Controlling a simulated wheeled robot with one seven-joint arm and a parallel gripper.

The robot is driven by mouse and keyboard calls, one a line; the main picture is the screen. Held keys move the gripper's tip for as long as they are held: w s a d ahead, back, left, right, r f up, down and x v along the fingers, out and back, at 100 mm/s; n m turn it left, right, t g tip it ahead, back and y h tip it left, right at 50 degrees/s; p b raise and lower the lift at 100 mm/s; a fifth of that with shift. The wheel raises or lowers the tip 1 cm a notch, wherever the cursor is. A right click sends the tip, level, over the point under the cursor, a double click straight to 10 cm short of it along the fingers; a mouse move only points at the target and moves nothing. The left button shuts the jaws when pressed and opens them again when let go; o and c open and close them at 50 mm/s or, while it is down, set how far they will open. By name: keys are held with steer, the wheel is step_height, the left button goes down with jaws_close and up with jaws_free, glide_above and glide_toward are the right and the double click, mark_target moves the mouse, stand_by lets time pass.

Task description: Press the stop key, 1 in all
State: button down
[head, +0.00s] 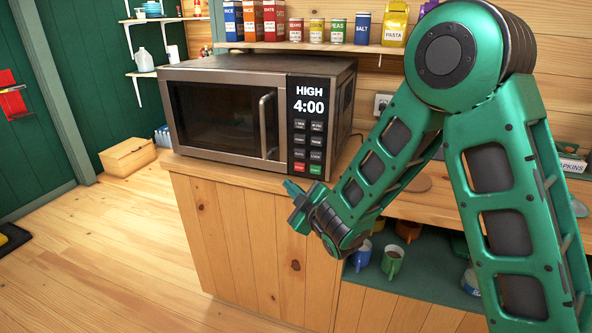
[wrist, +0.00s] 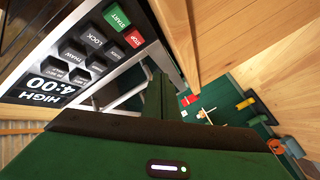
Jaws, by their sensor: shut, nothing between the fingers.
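The microwave (head: 225,70) stands on the wooden counter with its door shut, and its display reads HIGH 4:00. The red stop key (head: 299,168) is at the bottom left of the keypad, beside the green start key (head: 315,169). In the wrist view the stop key (wrist: 134,38) shows its label STOP, next to the green START key (wrist: 116,16). My gripper (head: 292,190) is shut and empty, a little below the stop key in the head view. In the wrist view my gripper's fingers (wrist: 161,88) point toward the keypad's lower edge, apart from the stop key.
Other dark keys (head: 308,139) sit above the red and green ones. The door handle (head: 268,126) stands out left of the keypad. A counter edge (head: 225,177) runs below the microwave. Mugs (head: 392,262) sit on a low shelf at right. Open floor (head: 110,250) lies at left.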

steer(key=w+d, duration=0.2)
steer(key=w, duration=0.4)
steer(key=shift+w, duration=0.25)
steer(key=shift+w+d+r, duration=0.15)
steer(key=shift+w+d, duration=0.2)
steer(key=shift+w, duration=0.15)
stand_by(2.9)
steer(key=shift+s, duration=0.1)
steer(key=shift+s+a, duration=0.25)
steer(key=shift+s, duration=0.4)
steer(key=s, duration=0.1)
steer(key=s+a, duration=0.1)
steer(key=s, duration=0.2)
steer(key=shift+s+a, duration=0.3)
stand_by(0.4)
stand_by(0.4)
